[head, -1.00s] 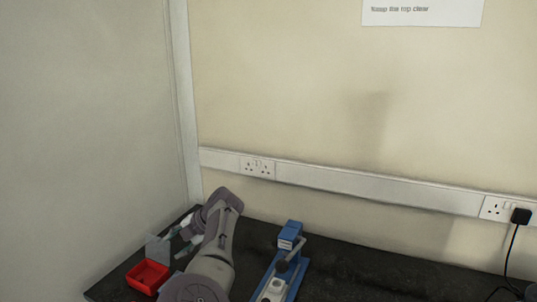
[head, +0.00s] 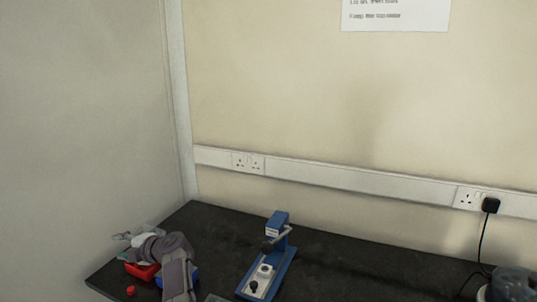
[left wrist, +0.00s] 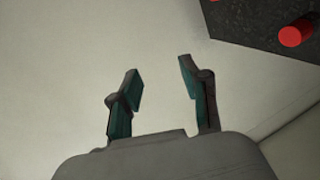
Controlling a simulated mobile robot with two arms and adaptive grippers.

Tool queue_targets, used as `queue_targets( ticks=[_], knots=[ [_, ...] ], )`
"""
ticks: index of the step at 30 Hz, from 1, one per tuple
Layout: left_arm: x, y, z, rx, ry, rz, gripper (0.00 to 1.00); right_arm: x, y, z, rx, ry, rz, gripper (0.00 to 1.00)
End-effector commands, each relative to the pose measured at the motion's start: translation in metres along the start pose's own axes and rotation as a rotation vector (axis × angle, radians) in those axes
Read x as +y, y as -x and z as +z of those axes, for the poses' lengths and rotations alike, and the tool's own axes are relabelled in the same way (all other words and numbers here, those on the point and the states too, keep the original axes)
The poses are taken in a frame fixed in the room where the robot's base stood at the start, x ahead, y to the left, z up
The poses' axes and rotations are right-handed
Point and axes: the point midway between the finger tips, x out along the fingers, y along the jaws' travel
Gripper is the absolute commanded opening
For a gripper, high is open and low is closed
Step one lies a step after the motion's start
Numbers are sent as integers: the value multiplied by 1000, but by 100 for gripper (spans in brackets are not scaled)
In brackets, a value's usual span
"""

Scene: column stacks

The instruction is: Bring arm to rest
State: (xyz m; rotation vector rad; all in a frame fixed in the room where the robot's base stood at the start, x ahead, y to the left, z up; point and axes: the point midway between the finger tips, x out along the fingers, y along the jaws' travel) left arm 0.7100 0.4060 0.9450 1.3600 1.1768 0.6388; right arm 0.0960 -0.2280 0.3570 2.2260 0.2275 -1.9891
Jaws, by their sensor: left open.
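My left gripper (head: 118,247) is at the far left end of the dark bench, beyond the red tray (head: 141,272). In the left wrist view my left gripper (left wrist: 160,80) has its two teal-faced fingers apart, with nothing between them. Behind the fingers is only pale wall. My left arm (head: 176,272) reaches in from the bottom and partly hides the red tray and a blue item (head: 160,282). My right gripper is not seen.
A blue and white bench device (head: 268,262) stands right of my arm on the dark bench (head: 345,270). A small red cylinder (head: 130,291) lies near the left edge; it also shows in the left wrist view (left wrist: 297,34). A black plug (head: 491,205) trails a cable at right.

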Motion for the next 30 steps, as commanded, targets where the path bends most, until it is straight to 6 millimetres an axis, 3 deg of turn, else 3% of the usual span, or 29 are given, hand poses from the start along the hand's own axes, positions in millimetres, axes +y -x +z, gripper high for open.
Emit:
queue_targets(
  ticks=[3,5,8,11,14,17,22,25,30],
  knots=[
    [11,-27,-26,-52,-87,218,46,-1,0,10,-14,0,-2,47],
    [19,-32,-35,-111,-165,352,46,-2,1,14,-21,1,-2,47],
    [24,-18,-40,-263,-364,578,46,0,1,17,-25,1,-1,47],
    [5,18,-34,-458,-611,743,46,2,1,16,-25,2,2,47],
    [-42,66,-32,-674,-888,835,46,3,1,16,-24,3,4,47],
    [-102,114,-43,-877,-1153,853,46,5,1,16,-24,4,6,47],
    [-199,182,-95,-1153,-1536,770,46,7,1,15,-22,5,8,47],
    [-238,211,-133,-1264,-1700,692,46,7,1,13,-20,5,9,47],
    [-274,242,-186,-1378,-1877,576,46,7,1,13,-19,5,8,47]
  ],
)
